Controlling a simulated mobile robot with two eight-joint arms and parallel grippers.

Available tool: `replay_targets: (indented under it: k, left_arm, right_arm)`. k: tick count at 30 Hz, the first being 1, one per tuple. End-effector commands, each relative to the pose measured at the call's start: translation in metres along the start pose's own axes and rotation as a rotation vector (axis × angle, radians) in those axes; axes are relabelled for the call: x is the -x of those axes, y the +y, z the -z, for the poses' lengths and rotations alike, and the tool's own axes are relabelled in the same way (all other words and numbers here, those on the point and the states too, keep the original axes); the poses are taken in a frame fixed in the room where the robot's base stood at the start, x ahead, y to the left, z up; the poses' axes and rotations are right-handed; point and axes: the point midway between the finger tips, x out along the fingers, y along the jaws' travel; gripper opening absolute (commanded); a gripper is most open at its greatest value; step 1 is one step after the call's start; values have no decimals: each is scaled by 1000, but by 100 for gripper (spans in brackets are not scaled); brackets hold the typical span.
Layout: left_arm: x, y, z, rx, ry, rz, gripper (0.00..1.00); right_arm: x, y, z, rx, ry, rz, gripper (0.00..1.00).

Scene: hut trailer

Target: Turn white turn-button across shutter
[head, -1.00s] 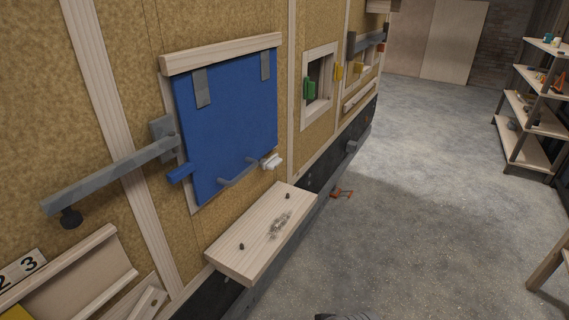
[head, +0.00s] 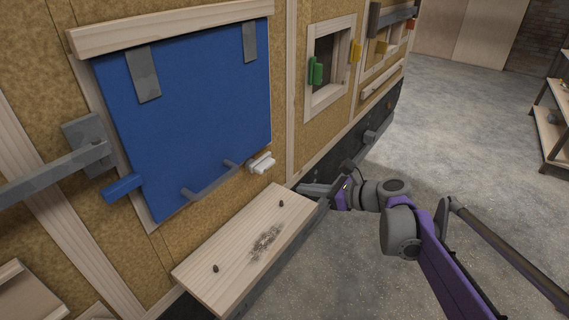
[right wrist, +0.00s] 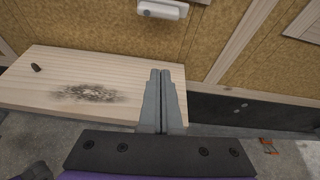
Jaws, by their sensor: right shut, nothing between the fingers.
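The blue shutter (head: 190,115) hangs flat against the wall from two grey hinges, with a grey handle (head: 210,181) low on it. The white turn-button (head: 262,163) sits at the shutter's lower right edge; it also shows at the top of the right wrist view (right wrist: 162,9). A blue turn-button (head: 122,187) is at the shutter's lower left edge. My right gripper (head: 303,188) is shut and empty, below and to the right of the white button, apart from it. In the right wrist view its fingers (right wrist: 161,75) are together, over the shelf's edge. My left gripper is not in view.
A wooden shelf (head: 225,262) with dark pegs juts out below the shutter. A grey bar (head: 50,174) sticks out at the left. A small framed window (head: 327,95) with a green button (head: 315,71) is on the right. Open floor (head: 455,130) lies to the right.

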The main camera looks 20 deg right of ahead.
Motion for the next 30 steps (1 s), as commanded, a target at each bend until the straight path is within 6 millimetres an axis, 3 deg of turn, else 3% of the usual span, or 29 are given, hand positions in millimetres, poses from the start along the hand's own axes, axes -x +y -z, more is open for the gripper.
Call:
replay_targets:
  k: [4,17,23,30]
  left_arm:
    - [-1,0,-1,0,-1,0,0]
    - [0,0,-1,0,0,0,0]
    - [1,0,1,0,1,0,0]
    - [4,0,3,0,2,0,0]
  right_arm:
    - [1,-10,-3,-61,-29,8,0]
    - [-4,-10,-4,-63,-31,6,0]
    - [-34,-9,-6,-61,-31,2,0]
    - [-87,-10,-8,-60,-31,3,0]
